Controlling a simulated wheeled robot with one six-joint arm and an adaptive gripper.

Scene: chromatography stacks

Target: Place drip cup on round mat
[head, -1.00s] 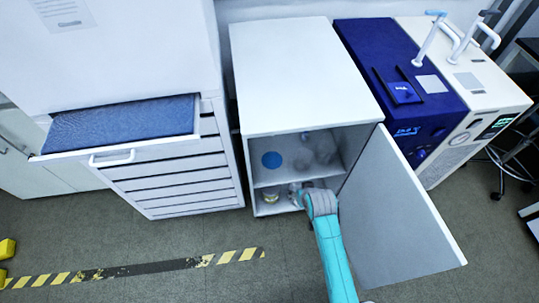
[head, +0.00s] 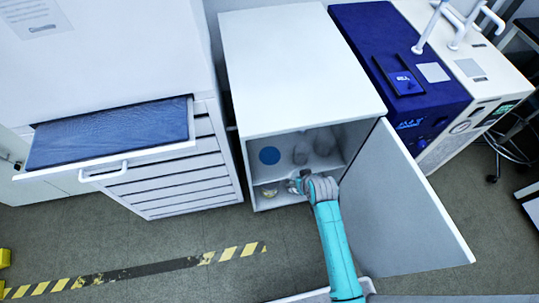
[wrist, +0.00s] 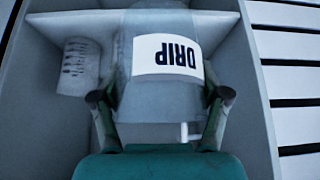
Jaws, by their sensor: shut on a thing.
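The drip cup (wrist: 165,95) is a translucent vessel with a white label reading DRIP, upside down in the wrist view. My gripper (wrist: 162,98) is shut on it, one finger on each side. In the head view my gripper (head: 296,187) is at the lower opening of the white cabinet, in front of the lower shelf; the cup is mostly hidden there. The round mat (head: 270,156) is a flat blue disc on the upper shelf, at left, above and left of my gripper. Nothing stands on it.
The white cabinet (head: 290,60) has its door (head: 405,215) wide open at right. Clear vessels (head: 301,153) stand right of the mat. A small yellowish item (head: 269,192) is on the lower shelf. A marked beaker (wrist: 80,66) stands beside the cup. An open blue-lined drawer (head: 110,135) juts out at left.

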